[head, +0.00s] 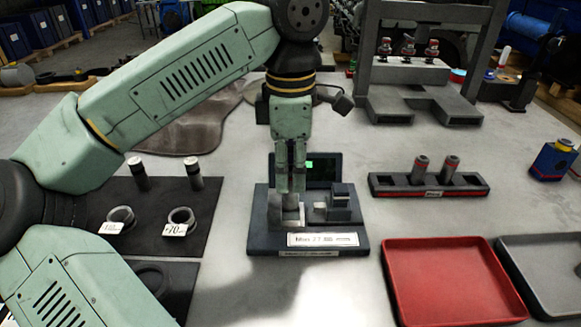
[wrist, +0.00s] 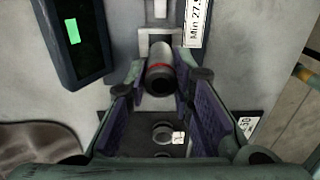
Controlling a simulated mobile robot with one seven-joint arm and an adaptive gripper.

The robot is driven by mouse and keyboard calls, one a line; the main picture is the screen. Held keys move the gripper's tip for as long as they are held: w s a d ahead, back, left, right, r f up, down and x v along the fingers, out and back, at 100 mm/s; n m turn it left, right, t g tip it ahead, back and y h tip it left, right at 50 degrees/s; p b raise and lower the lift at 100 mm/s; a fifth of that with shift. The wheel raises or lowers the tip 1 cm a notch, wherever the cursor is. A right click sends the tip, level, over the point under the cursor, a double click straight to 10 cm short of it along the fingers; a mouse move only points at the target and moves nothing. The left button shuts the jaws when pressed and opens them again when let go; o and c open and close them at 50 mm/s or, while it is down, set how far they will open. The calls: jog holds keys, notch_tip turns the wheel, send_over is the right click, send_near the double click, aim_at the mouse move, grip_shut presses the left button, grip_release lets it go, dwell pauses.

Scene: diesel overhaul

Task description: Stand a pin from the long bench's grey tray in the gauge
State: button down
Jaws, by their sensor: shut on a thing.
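My gripper (head: 290,188) points straight down over the left part of the gauge (head: 310,241), which has a dark blue base and a white label reading "Min 27". In the wrist view my gripper's fingers (wrist: 162,85) are shut on a grey pin (wrist: 160,72) with a red band and a dark hollow end. The pin lies between the fingertips, beside the gauge's pale metal block (wrist: 160,38). Whether it touches the seat cannot be told. In the head view the fingers mostly hide the pin. The grey tray (head: 560,299) is at the right edge, partly cut off; its visible part looks empty.
A red tray (head: 450,283) looks empty. A dark rack (head: 388,186) behind it holds two red-banded pins. On the left, a black mat (head: 165,210) bears two upright cylinders and tagged rings. A grey press frame (head: 420,76) stands behind. The gauge's display (head: 322,170) shows green.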

aim_at(291, 186)
jog(key=shift+f, duration=0.1)
dwell(0.3)
jog(key=shift+f+b, duration=0.45)
jog(key=shift+f, duration=0.25)
jog(key=shift+f+b, duration=0.4)
jog(key=shift+b, duration=0.05)
jog(key=shift+f, duration=0.2)
dwell(0.4)
jog(key=shift+f+b, duration=0.3)
jog(key=shift+b, duration=0.1)
jog(key=c, duration=1.3)
grip_release()
